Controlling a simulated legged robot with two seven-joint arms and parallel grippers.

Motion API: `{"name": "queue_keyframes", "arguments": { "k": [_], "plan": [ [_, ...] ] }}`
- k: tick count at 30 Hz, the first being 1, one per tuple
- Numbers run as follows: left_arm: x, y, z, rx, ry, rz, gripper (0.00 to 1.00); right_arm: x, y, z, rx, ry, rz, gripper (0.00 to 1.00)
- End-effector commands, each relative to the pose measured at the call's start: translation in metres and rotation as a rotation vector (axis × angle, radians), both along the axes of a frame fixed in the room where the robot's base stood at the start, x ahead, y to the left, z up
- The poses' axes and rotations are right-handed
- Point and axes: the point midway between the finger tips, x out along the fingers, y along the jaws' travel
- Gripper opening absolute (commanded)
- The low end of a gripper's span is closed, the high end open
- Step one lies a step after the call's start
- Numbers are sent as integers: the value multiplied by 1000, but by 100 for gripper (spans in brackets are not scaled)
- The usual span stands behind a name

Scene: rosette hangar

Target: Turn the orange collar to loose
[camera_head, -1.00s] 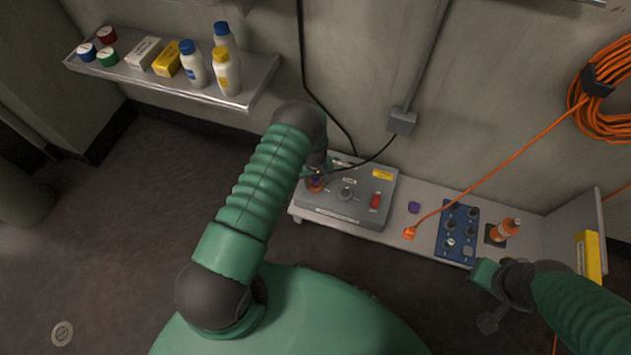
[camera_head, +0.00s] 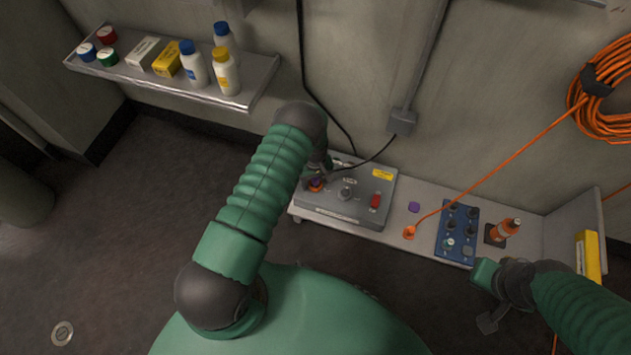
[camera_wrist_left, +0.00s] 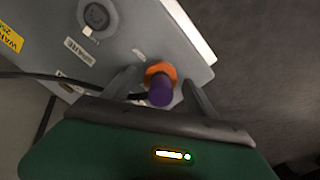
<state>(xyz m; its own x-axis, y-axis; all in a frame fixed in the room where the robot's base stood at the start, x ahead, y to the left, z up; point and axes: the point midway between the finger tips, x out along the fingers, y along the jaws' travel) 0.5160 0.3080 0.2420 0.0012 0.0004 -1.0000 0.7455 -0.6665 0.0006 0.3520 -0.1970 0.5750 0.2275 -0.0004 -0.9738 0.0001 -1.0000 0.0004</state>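The orange collar (camera_wrist_left: 160,71) sits on the grey control box, with a purple plug or knob (camera_wrist_left: 160,93) standing in its middle. In the head view the collar (camera_head: 315,187) is at the box's left end, partly covered by my left arm. My left gripper (camera_wrist_left: 158,84) has its two fingers apart, one on each side of the collar and purple part. I cannot tell whether either finger touches them. My right gripper (camera_head: 484,272) is at the lower right, near the front edge of the bench, away from the collar; its fingers are not clear.
The grey box (camera_head: 340,207) carries a round dial (camera_head: 346,193) and a red switch (camera_head: 376,200). A black cable runs over its back.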

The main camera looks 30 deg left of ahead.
Motion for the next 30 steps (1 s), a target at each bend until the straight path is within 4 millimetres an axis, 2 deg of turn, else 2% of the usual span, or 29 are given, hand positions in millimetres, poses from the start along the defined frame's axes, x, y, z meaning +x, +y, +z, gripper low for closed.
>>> {"name": "queue_keyframes", "arguments": {
  "k": [5,8,11,22,25,30],
  "plan": [
    [-1,0,0,0,1,-1,66,0,0,0,0,0,0,0],
    [0,0,7,-1,1,-1,66,0,0,4,0,0,0,0],
    [0,0,26,-1,1,-1,66,0,0,15,0,0,0,0],
    [1,0,132,-1,-1,-1,66,0,0,63,0,0,0,0],
    [1,0,152,-1,-1,-1,66,0,0,70,0,0,0,0],
    [0,0,167,-1,2,0,66,0,0,74,0,0,0,0]
  ]
}}
